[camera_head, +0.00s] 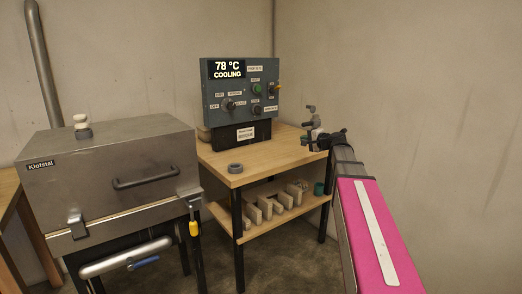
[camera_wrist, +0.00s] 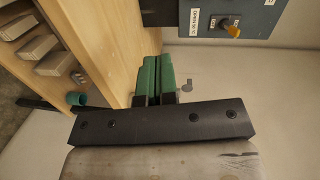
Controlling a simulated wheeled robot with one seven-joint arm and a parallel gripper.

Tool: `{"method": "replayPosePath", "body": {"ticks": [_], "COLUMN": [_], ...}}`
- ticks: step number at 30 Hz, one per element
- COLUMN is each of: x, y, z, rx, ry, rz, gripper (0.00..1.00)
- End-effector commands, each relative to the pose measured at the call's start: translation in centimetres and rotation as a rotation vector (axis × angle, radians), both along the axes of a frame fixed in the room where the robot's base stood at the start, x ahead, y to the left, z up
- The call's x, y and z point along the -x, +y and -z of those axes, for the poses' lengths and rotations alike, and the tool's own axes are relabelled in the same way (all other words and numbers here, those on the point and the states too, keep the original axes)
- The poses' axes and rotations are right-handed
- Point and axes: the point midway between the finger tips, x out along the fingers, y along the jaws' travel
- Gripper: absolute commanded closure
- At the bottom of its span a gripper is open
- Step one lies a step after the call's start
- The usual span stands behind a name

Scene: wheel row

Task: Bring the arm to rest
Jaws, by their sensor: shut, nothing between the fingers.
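My arm, with a pink cover, reaches from the lower right of the head view toward the right end of the wooden table (camera_head: 262,162). My gripper (camera_head: 312,137) is at the arm's far end, by the table's right edge. In the wrist view my gripper (camera_wrist: 157,62) shows two green fingers side by side, shut with nothing between them. Whether the gripper touches the tabletop is hard to tell.
A steel box with a handle (camera_head: 110,165) stands at the left. A dark ring (camera_head: 235,168) lies on the tabletop. The lower shelf (camera_head: 262,232) holds several pale blocks and a green cup (camera_head: 319,188). Bare wall lies right of the table.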

Motion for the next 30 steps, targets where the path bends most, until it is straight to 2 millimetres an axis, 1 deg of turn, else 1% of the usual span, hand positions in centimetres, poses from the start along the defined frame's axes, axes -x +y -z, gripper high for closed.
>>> {"method": "replayPosePath", "body": {"ticks": [1,5,8,11,12,14,15,17,18,20,21,23,24,25,27,30], "x": [0.6,2.1,3.6,6.0,7.3,9.4,11.0,13.4,15.0,17.5,19.3,21.9,23.5,24.6,27.0,29.5], "y": [0.4,1.5,2.3,3.3,3.7,4.2,4.4,4.6,4.6,4.4,4.3,3.9,3.6,3.3,2.7,1.8], "z": [1.3,4.9,8.2,12.7,14.9,18.2,20.3,23.4,25.4,28.1,29.8,32.1,33.4,34.3,35.9,37.4], "rx": [0.028,0.119,0.207,0.324,0.381,0.472,0.535,0.63,0.692,0.784,0.846,0.935,0.992,1.032,1.116,1.208], "ry": [0.015,0.057,0.099,0.158,0.188,0.236,0.269,0.319,0.353,0.405,0.439,0.488,0.521,0.544,0.59,0.642], "rz": [-0.01,-0.043,-0.078,-0.128,-0.154,-0.198,-0.23,-0.28,-0.313,-0.365,-0.402,-0.456,-0.489,-0.514,-0.567,-0.622], "gripper": [1.0,1.0,1.0,1.0,1.0,1.0,1.0,1.0,1.0,1.0,1.0,1.0,1.0,1.0,1.0,1.0]}}
